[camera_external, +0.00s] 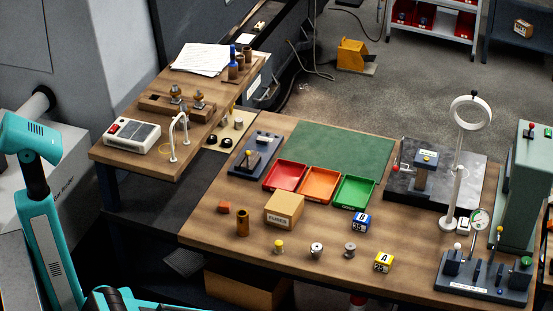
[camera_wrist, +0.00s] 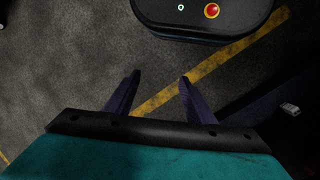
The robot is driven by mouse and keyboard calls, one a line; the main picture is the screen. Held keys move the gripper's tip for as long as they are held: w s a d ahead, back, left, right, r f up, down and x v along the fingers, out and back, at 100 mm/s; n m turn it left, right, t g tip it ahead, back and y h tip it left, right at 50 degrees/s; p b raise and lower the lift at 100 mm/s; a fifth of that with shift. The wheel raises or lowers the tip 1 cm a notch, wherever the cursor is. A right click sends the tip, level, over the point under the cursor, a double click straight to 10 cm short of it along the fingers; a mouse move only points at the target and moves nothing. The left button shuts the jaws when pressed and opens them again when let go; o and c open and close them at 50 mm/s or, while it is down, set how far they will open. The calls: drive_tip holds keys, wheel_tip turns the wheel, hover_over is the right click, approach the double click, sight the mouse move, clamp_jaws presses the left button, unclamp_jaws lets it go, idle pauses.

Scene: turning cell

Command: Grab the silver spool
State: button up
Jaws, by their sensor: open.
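Two small silvery pieces stand near the front edge of the wooden table (camera_external: 205,226). The left one is a bright silver spool-like piece (camera_external: 316,250) with a dark centre on top. The right one is a duller grey spool-like piece (camera_external: 350,250). I cannot tell for sure which is the silver spool. My gripper (camera_wrist: 159,77) is open and empty in the wrist view, over the floor and away from the table items. My gripper's fingers do not show in the external view, only teal arm parts at the left.
Red (camera_external: 285,176), orange (camera_external: 320,184) and green (camera_external: 353,191) trays lie behind. A ring stand (camera_external: 456,180) rises at right.

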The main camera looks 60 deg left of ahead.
drive_tip(key=w+d+r+m+t+h+b, duration=0.1)
drive_tip(key=w+d+r+t+h, duration=0.15)
drive_tip(key=w+r, duration=0.65)
drive_tip(key=w+d+r+t+h+b, duration=0.1)
drive_tip(key=w+r+t, duration=0.4)
drive_tip(key=w, duration=0.6)
drive_tip(key=w+a+r+m+t+h+b, duration=0.15)
drive_tip(key=w+r, duration=0.25)
drive_tip(key=r, duration=0.4)
drive_tip(key=w+a+r+t, duration=0.15)
drive_tip(key=w+r, duration=0.25)
drive_tip(key=r, duration=0.4)
drive_tip(key=w+r+m+t+h+b, duration=0.15)
drive_tip(key=w+r, duration=0.25)
drive_tip(key=r, duration=0.5)
drive_tip(key=w+a+r+t, duration=0.15)
drive_tip(key=a+r, duration=0.25)
drive_tip(key=r, duration=0.4)
drive_tip(key=a+y, duration=0.1)
drive_tip(key=a, duration=0.3)
drive_tip(key=s+a+t+y, duration=0.1)
drive_tip(key=a, duration=0.4)
drive_tip(key=s+a+t+y+b, duration=0.1)
drive_tip(key=a, duration=0.3)
drive_tip(key=shift+s+a+y, duration=0.1)
drive_tip(key=shift+a+y, duration=0.2)
drive_tip(key=shift+y, duration=0.05)
drive_tip(key=shift+w+d+p, duration=0.1)
drive_tip(key=shift+w+p, duration=0.1)
drive_tip(key=shift+p, duration=0.15)
